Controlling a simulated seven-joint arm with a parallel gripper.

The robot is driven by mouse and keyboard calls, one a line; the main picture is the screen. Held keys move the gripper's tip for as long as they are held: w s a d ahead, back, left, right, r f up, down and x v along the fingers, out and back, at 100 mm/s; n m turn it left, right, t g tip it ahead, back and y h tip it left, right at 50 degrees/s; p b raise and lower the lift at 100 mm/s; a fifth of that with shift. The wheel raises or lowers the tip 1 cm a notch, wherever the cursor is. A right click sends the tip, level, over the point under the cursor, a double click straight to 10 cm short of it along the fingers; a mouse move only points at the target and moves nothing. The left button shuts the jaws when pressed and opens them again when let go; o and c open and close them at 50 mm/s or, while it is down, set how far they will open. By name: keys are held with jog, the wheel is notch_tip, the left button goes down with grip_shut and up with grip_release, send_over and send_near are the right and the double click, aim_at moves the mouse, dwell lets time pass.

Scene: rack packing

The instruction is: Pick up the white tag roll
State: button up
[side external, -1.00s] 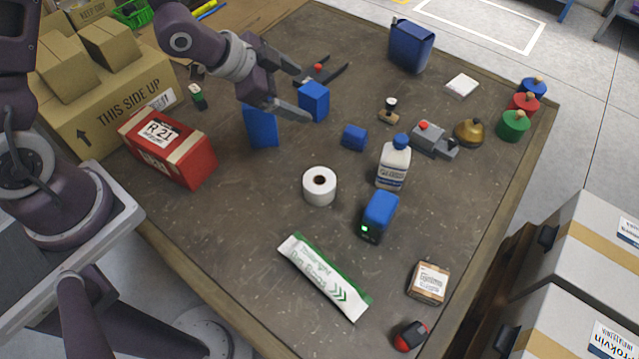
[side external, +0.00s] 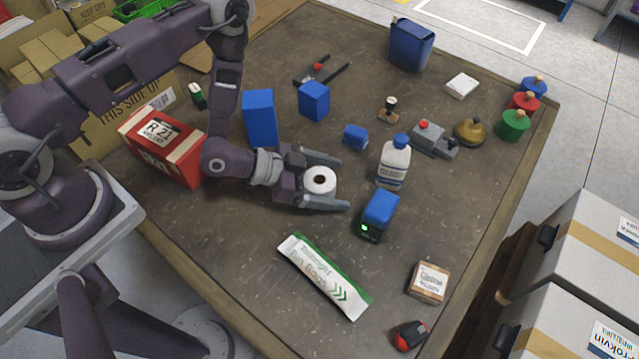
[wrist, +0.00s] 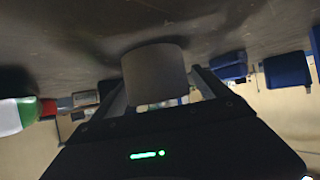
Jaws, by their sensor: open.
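The white tag roll (side external: 319,182) stands upright on the table, its dark core hole facing up. My gripper (side external: 344,182) is low over the table and open, with one finger on the far side of the roll and one on the near side. The roll sits between the fingers, close to the palm. In the wrist view the roll (wrist: 155,74) looks grey in shadow between the two fingers (wrist: 162,88). I cannot tell whether either finger touches it.
A blue-topped device (side external: 380,208) stands just right of the near fingertip. Tall blue box (side external: 260,118) and red box (side external: 165,150) stand left. A white-green packet (side external: 325,275) lies in front.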

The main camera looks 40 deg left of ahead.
jog(key=c, duration=1.4)
jog(key=shift+c, duration=0.4)
jog(key=shift+r, duration=0.1)
